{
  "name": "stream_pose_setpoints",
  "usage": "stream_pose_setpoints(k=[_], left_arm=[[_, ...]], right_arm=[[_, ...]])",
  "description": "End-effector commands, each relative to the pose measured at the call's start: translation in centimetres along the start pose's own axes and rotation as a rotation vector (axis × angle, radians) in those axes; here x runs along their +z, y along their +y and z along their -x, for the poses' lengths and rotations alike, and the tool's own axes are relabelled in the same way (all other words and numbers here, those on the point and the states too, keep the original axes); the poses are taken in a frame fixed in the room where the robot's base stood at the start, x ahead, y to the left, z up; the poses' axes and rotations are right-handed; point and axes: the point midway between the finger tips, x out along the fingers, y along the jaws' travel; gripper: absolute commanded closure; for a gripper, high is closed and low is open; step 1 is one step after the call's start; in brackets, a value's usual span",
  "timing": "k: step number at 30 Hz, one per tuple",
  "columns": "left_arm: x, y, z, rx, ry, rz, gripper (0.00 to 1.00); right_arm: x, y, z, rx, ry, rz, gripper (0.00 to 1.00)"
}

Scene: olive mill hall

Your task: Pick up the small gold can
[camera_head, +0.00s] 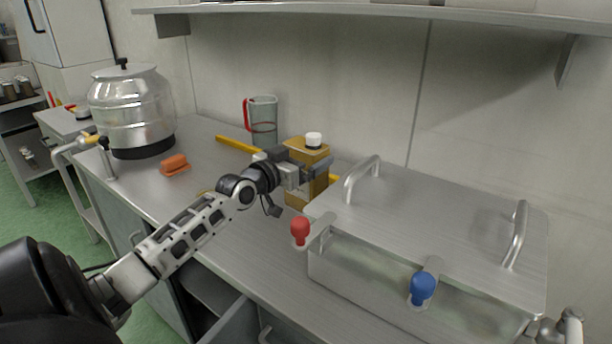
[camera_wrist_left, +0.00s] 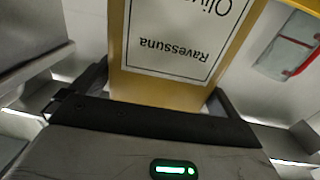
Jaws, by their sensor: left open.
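The small gold can (camera_head: 319,187) stands upright on the steel counter, with a white cap on top. My left gripper (camera_head: 303,170) is at the can in the head view, its jaws open. In the left wrist view the can (camera_wrist_left: 150,92) sits between the two open fingers, one on each side. Its white label reads "Ravessuna" upside down. I cannot tell whether either finger touches it. The can's lower part is hidden in the wrist view. My right gripper is not in view.
A steel box with lid and handles (camera_head: 440,215) stands close right of the can, with red (camera_head: 300,230) and blue (camera_head: 422,288) knobs in front. Behind are a clear jug (camera_head: 264,118) and a yellow bar (camera_head: 238,145). Left are an orange block (camera_head: 174,163) and a steel drum (camera_head: 130,105).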

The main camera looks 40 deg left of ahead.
Motion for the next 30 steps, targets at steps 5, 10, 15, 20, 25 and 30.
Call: stream_pose_setpoints(k=[5, 10, 15, 20, 25, 30], left_arm=[[-0.01, 0.01, -1.08, 0.0, 0.0, -0.001, 0.0], [0.03, 0.0, -1.08, 0.0, -0.001, -0.001, 0.0], [0.02, -0.01, -1.06, 0.0, -0.001, -0.001, 0.39], [0.01, -0.01, -1.05, 0.0, -0.001, -0.001, 0.82], [-0.5, -0.07, -1.08, -0.001, 0.011, -0.002, 0.82], [-0.83, -0.05, -1.08, -0.001, 0.012, -0.002, 0.82]], right_arm=[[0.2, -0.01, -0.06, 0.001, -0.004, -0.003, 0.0], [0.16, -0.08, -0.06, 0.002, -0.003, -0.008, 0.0], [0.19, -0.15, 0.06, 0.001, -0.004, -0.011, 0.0], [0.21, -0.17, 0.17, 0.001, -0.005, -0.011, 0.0], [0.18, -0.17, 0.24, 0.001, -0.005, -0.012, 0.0], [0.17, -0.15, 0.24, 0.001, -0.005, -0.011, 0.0]])
